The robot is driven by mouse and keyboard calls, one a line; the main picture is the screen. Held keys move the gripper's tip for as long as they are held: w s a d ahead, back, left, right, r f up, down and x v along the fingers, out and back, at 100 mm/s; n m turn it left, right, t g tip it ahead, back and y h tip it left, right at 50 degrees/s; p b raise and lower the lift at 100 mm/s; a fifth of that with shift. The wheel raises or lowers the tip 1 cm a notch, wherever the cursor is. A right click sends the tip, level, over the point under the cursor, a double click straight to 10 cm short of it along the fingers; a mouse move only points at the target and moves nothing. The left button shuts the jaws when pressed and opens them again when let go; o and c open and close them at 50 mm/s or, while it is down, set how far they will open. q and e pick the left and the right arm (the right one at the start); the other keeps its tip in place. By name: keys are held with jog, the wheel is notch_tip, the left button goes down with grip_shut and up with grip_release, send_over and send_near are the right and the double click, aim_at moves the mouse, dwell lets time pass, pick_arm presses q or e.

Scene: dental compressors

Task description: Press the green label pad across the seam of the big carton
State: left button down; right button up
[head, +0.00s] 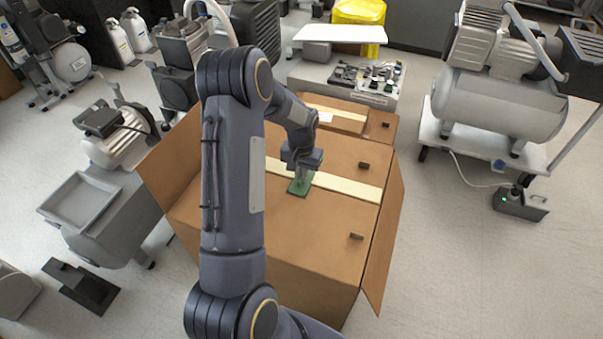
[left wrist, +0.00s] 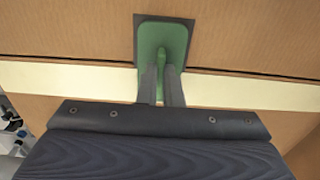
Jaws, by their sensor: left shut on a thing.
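The big carton (head: 330,228) stands on the floor in the middle of the head view, its top flaps closed and side flaps spread outward. A pale strip (head: 345,187) runs along its top; in the left wrist view the dark seam (left wrist: 240,76) runs beside the strip (left wrist: 60,76). The green label pad (head: 299,188) lies flat at the carton top and spans the seam in the left wrist view (left wrist: 175,38). My left gripper (head: 299,174) is shut on the pad's small upright grip (left wrist: 161,56). Whether the pad touches the cardboard is unclear. My right gripper is out of view.
A smaller carton (head: 345,113) sits behind the big one, with a grey tray of small parts (head: 365,78) beyond. A compressor on a white cart (head: 490,110) stands right, another machine (head: 105,205) left. Small dark blocks (head: 356,236) lie on the carton top.

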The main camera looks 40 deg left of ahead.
pick_arm(q)
jog(key=shift+s+f, duration=0.15)
jog(key=c, duration=1.5)
grip_release()
